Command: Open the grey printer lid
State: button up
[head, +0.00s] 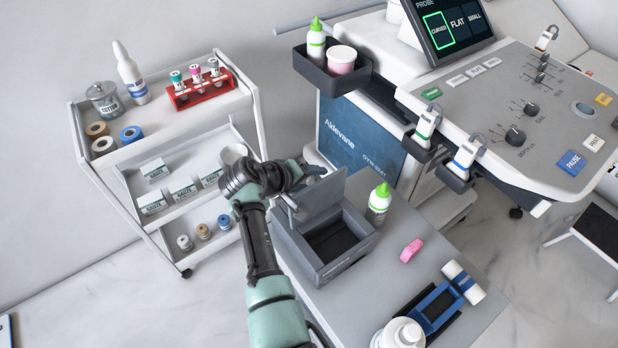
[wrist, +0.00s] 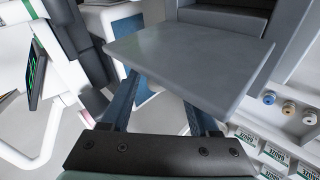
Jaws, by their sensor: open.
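The grey printer (head: 352,262) stands on the grey cart top, with a dark open cavity. Its grey lid (head: 319,201) is raised and stands tilted up along the cavity's far-left side. In the wrist view the lid (wrist: 190,58) is a flat grey plate across the middle, with part of the printer body (wrist: 222,17) beyond it. My gripper (head: 313,174) is at the lid's upper left edge in the head view. Its fingers are apart and reach behind the lid in the wrist view, which hides their tips. I cannot tell whether they touch the lid.
A green-capped bottle (head: 379,203) stands right of the printer, with a pink item (head: 411,250) nearer. A blue holder (head: 438,307) and white bottle (head: 402,333) are at the front. The ultrasound console (head: 540,110) is behind right; a supply trolley (head: 190,110) is left.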

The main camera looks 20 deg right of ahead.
jog(key=shift+r, duration=0.1)
jog(key=p+v, duration=0.2)
jog(key=v, duration=1.1)
jog(key=w+a+r+m+t+y+p, duration=0.15)
jog(key=r+t, duration=0.25)
jog(key=r, duration=0.7)
jog(key=w+a+r+t+y+p, duration=0.1)
jog(key=w+r+t+p, duration=0.15)
jog(key=r, duration=0.85)
jog(key=w+a+r+t+y+p, duration=0.15)
jog(key=r+t, duration=0.25)
jog(key=r, duration=0.7)
jog(key=s+r+t+y+p, duration=0.2)
jog(key=s+r+t, duration=0.3)
jog(key=s+r, duration=0.5)
jog(key=s+a+r+m+t+y+p, duration=0.1)
jog(key=s+r+t+p, duration=0.1)
jog(key=s+r+t, duration=0.4)
jog(key=s+r, duration=0.2)
jog(key=r, duration=0.5)
jog(key=s+r, duration=0.3)
jog(key=r, duration=0.4)
jog(key=shift+r+y, duration=0.35)
jog(key=shift+y, duration=0.05)
jog(key=shift+s+a+t, duration=0.1)
jog(key=shift+s+t, duration=0.05)
jog(key=shift+t, duration=0.2)
jog(key=shift+c, duration=0.9)
